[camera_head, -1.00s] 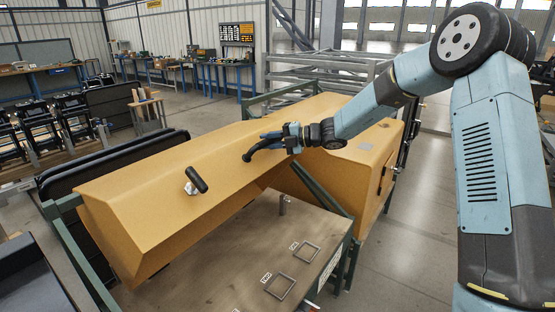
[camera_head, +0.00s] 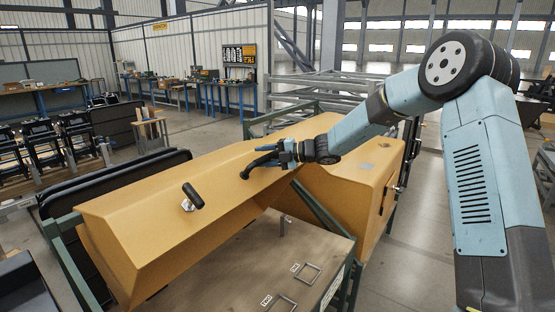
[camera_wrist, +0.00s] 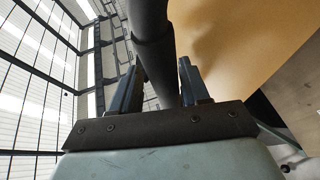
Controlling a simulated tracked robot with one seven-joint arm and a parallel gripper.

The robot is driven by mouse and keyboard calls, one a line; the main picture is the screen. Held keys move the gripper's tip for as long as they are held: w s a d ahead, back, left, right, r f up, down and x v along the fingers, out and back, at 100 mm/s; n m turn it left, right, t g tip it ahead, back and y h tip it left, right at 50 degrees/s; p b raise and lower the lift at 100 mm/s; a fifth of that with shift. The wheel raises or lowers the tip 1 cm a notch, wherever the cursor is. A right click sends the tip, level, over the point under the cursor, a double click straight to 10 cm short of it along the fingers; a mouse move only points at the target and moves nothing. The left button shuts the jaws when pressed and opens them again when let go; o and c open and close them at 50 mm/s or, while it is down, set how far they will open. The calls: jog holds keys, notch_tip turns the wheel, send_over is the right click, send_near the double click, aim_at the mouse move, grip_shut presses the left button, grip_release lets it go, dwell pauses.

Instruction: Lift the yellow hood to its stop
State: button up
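The long yellow hood (camera_head: 140,215) runs from the left foreground to the middle in the head view. Its near lower edge stands above the flat bench top (camera_head: 225,270). A short black grip (camera_head: 193,196) on a pale mount sticks out of its face. My gripper (camera_head: 268,157) is at a dark curved handle (camera_head: 254,169) farther along the hood. In the wrist view, my gripper's fingers (camera_wrist: 158,85) flank a dark round bar (camera_wrist: 151,45), apparently closed on it. The yellow hood surface (camera_wrist: 225,40) lies to the right there. Where the handle joins the hood is hidden.
A yellow box-like body (camera_head: 350,200) adjoins the hood on the right, under my forearm. A green frame (camera_head: 75,265) supports the assembly. Dark padded panels (camera_head: 110,178) stand behind the hood. Open floor lies right.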

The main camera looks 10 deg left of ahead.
jog(key=shift+d, duration=0.15)
jog(key=v, duration=1.3)
jog(key=shift+d, duration=0.3)
jog(key=shift+s, duration=0.15)
jog(key=s+d+r+m+t+h, duration=0.1)
jog(key=s+d+r+m+h, duration=0.1)
jog(key=s+d+m+h, duration=0.3)
jog(key=s+d+r+m+t+h, duration=0.2)
jog(key=s+d+m+h, duration=0.3)
jog(key=s+d+m, duration=0.7)
jog(key=s+d+r+m+t+h, duration=0.1)
jog(key=s+d+m+h, duration=0.4)
jog(key=s+m, duration=1.2)
jog(key=s+d+r, duration=0.1)
jog(key=s+d, duration=0.3)
jog(key=s, duration=0.1)
jog(key=shift+s+d+t+h, duration=0.2)
jog(key=shift+d+t+h, duration=0.05)
jog(key=shift+t+h, duration=0.05)
